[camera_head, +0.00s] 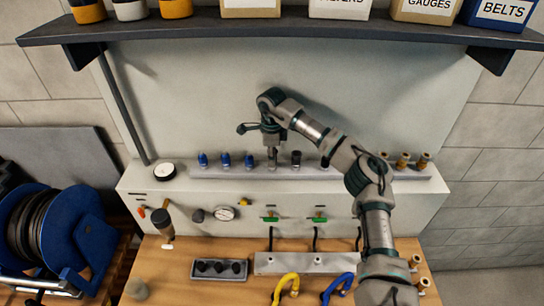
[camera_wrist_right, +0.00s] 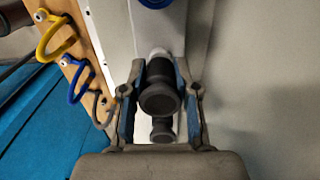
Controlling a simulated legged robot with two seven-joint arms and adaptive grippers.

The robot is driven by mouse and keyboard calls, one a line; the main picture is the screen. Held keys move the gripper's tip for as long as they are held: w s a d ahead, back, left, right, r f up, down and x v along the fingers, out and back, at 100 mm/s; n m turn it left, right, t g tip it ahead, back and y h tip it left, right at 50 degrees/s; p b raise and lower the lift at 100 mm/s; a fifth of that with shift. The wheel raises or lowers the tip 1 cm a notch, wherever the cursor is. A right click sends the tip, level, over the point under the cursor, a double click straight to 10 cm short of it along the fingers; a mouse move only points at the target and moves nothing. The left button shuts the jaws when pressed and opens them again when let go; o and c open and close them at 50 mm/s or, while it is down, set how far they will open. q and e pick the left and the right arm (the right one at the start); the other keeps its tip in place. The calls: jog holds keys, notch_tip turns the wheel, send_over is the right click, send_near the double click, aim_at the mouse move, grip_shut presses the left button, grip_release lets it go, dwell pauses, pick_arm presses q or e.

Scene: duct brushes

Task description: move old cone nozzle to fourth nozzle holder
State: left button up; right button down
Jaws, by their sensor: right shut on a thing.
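A long grey holder strip (camera_head: 325,174) runs along the back ledge. Blue-topped nozzles (camera_head: 225,159) stand in its left part, and brass ones (camera_head: 403,160) stand at its right end. My right gripper (camera_head: 271,151) points down over the strip, just right of the third blue nozzle. It is shut on a dark round nozzle (camera_wrist_right: 160,88), which sits between its fingers in the right wrist view. A black nozzle (camera_head: 296,158) stands just right of the gripper. The held nozzle's lower end is hidden, so I cannot tell whether it is seated. My left gripper is not in view.
A shelf (camera_head: 300,32) with labelled bins overhangs the wall panel. A blue hose reel (camera_head: 55,235) stands at left. The wooden bench (camera_head: 170,285) bears a dark tray (camera_head: 205,275) and yellow (camera_head: 286,283) and blue (camera_head: 338,284) hoses. My right arm hides part of the strip.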

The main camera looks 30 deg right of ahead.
jog(key=shift+p, duration=0.4)
dwell(0.3)
jog(key=shift+f, duration=0.45)
dwell(0.3)
jog(key=c, duration=0.8)
grip_release()
jog(key=shift+r, duration=0.1)
notch_tip(320, 180, up, 12)
jog(key=shift+f, duration=0.15)
jog(key=shift+f, duration=0.1)
